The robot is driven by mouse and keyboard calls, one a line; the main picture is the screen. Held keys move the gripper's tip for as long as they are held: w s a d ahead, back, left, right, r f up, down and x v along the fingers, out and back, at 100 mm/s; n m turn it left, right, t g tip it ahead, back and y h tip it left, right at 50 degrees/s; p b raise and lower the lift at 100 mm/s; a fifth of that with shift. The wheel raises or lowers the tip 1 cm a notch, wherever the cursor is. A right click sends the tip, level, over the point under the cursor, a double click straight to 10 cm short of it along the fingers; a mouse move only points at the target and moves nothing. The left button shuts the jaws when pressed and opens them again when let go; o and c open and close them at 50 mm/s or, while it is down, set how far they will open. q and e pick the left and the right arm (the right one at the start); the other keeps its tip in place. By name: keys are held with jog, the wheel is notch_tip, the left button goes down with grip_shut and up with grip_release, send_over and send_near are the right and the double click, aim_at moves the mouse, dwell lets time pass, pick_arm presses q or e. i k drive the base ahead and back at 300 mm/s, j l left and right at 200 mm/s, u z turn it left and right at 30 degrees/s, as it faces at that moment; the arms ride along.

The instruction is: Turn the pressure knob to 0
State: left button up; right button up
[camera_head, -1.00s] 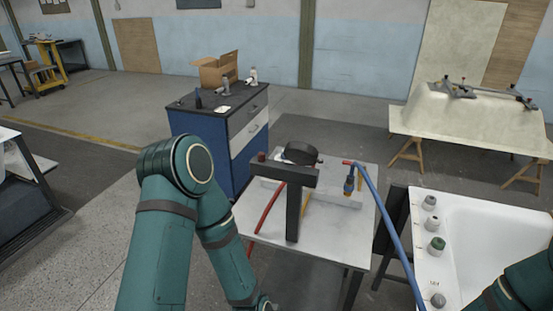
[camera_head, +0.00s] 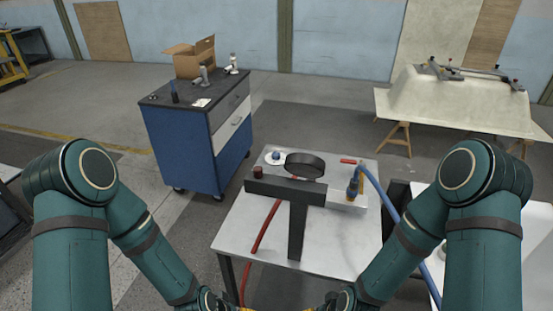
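On the white table (camera_head: 340,235) stands a black T-shaped stand (camera_head: 298,225) with a round black disc (camera_head: 306,164) at its top. A small dark red knob-like piece (camera_head: 258,172) sits at the left end of its crossbar. I cannot tell which part is the pressure knob, and no dial or numbers can be read. My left gripper (camera_head: 230,306) and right gripper (camera_head: 332,305) are at the bottom edge, mostly cut off, in front of the table and apart from the stand. Their fingers cannot be made out clearly.
A blue cabinet (camera_head: 184,150) with an open box stands at back left. A bathtub shell (camera_head: 460,102) rests on trestles at back right.

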aim_at(275, 156)
jog(key=j+u, duration=0.1)
jog(key=u, duration=1.2)
jog(key=i+u, duration=0.15)
jog(key=i, duration=2.75)
jog(key=i+z, duration=0.15)
jog(key=z, duration=0.25)
jog(key=i+j+z, duration=0.1)
jog(key=z, duration=0.3)
jog(key=i+j+z, duration=0.1)
jog(key=z, duration=0.35)
jog(key=i+z, duration=0.1)
jog(key=z, duration=1.5)
